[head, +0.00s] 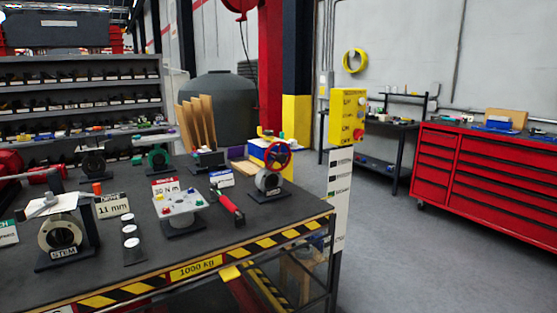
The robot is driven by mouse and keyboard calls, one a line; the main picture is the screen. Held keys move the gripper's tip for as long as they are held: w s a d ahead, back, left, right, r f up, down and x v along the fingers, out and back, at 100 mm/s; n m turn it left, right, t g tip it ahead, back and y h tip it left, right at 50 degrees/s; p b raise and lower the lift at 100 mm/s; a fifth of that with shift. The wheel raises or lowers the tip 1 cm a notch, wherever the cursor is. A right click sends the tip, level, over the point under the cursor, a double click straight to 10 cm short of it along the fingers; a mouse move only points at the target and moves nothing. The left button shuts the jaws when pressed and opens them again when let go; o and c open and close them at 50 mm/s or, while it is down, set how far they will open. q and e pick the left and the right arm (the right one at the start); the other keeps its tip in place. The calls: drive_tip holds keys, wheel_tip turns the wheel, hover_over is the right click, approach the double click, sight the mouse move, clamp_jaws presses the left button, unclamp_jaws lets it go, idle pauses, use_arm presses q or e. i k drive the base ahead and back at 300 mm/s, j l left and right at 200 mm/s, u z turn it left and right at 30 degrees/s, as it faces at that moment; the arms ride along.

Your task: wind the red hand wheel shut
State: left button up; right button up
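The red hand wheel (287,152) stands upright near the back right corner of the dark workbench (240,232). It sits on a small grey valve body (268,181) with a pale label and a dark base plate. The wheel is seen at an angle, and a yellow, white and blue box stands right behind it. I cannot tell from here how far the valve is wound. Neither of my grippers shows in the head view.
A red-handled tool (229,206), a fixture plate (180,203) and a valve marked STEM (62,236) share the bench. A yellow control box (346,116) on a post stands beyond its right edge. A red drawer cabinet (490,180) is far right, with open floor before it.

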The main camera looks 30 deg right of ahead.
sight(281, 158)
drive_tip(key=i+l+u, duration=0.1)
drive_tip(key=l, duration=0.25)
drive_tip(key=i+l, duration=0.3)
drive_tip(key=i+l+u, duration=0.15)
drive_tip(key=l, duration=0.3)
